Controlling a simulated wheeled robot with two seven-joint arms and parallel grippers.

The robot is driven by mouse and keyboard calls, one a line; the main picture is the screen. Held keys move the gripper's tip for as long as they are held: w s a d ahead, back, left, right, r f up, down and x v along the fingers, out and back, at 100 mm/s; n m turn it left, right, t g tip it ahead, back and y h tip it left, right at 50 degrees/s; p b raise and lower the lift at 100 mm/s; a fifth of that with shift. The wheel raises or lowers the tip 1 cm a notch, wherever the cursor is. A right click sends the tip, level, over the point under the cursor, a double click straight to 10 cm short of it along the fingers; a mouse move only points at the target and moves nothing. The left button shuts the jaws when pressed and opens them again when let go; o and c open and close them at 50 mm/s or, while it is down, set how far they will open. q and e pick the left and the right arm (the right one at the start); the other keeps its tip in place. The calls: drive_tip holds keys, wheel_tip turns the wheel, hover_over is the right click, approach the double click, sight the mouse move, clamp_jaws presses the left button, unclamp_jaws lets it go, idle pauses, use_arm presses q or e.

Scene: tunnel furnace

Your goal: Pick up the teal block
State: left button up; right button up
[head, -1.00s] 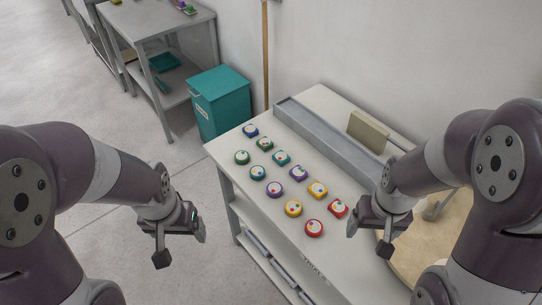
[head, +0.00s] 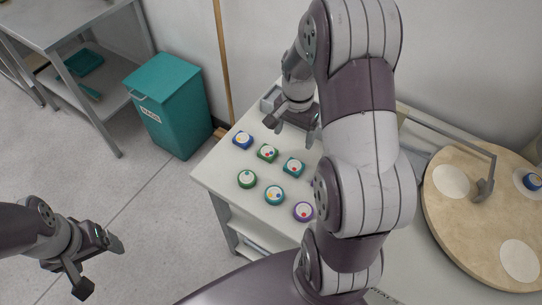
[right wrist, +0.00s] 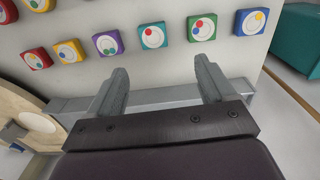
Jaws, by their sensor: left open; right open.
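A square teal block (head: 293,167) with a white top disc and coloured dots lies on the white table, between a green square block (head: 267,153) and blocks hidden behind my right arm. It also shows in the right wrist view (right wrist: 153,36), at the top middle. A round teal piece (head: 274,195) lies in the row nearer me. My right gripper (head: 296,125) is open and empty above the table, beyond the square teal block and apart from it. Its fingers (right wrist: 162,70) point toward the block row in the wrist view. My left gripper (head: 99,266) is open and empty over the floor.
A blue block (head: 242,140), a round green piece (head: 247,179) and a round purple piece (head: 303,211) lie close by. A grey channel (right wrist: 150,98) runs behind the blocks. A wooden turntable (head: 465,245) is at right; a teal bin (head: 178,115) stands left of the table.

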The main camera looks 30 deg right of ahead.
sight(295, 164)
drive_tip(key=f, duration=0.4)
drive_tip(key=s+f, duration=0.1)
drive_tip(key=f, duration=0.3)
drive_tip(key=f+p, duration=0.1)
drive_tip(key=f, duration=0.3)
drive_tip(key=shift+s+d+f, duration=0.15)
drive_tip(key=shift+d, duration=0.25)
drive_tip(key=shift+f, duration=0.15)
drive_tip(key=c, duration=1.2)
